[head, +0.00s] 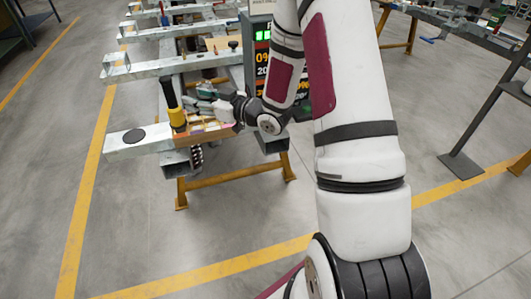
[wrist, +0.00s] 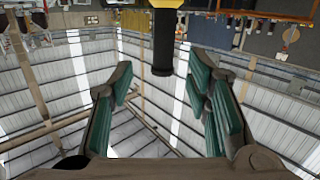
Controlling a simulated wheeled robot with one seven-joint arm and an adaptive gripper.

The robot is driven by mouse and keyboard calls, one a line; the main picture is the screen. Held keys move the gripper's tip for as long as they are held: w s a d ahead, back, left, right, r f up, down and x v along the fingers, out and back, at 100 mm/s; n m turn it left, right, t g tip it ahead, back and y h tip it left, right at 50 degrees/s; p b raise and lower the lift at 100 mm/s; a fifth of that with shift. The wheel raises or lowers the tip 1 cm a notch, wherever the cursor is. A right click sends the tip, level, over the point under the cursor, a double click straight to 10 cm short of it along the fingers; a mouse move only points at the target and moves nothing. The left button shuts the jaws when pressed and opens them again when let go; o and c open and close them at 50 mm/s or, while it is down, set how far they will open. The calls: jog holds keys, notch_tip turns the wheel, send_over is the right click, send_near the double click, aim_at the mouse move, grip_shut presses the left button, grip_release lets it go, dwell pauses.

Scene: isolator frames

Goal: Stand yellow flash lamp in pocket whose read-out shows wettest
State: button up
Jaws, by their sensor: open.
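The yellow flash lamp (head: 177,117) stands at the near end of the frame in the head view, its slim black part leaning slightly left above the yellow part. In the wrist view a black cylinder with a yellow rim, apparently the lamp (wrist: 164,42), shows at the top centre, beyond the fingers. In the head view my gripper (head: 203,106) is just right of the lamp; contact cannot be told. The read-out board (head: 262,58) shows green blocks and "0%" and "20" figures, partly hidden by my arm. No pocket can be matched to a reading.
A tan tray (head: 212,136) with small coloured items lies below my gripper. A pale metal bar with a black disc (head: 134,136) juts left. More metal crossbars (head: 150,65) lie behind. Yellow-brown trestle legs (head: 232,178) stand below. The grey floor at left is clear.

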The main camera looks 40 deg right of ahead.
jog(key=s+d+r+m+g+h, duration=0.3)
jog(key=s+r+g+h, duration=0.5)
jog(key=s+r, duration=0.4)
jog(key=s+a+m+g, duration=0.1)
jog(key=s+a, duration=0.3)
jog(key=s, duration=1.1)
jog(key=s+a+m+g+y, duration=0.1)
jog(key=s+a+g, duration=0.3)
jog(key=s, duration=1.1)
jog(key=shift+s+a+m, duration=0.25)
jog(key=shift+s+m, duration=0.05)
jog(key=shift+s, duration=0.1)
jog(key=shift+f, duration=0.1)
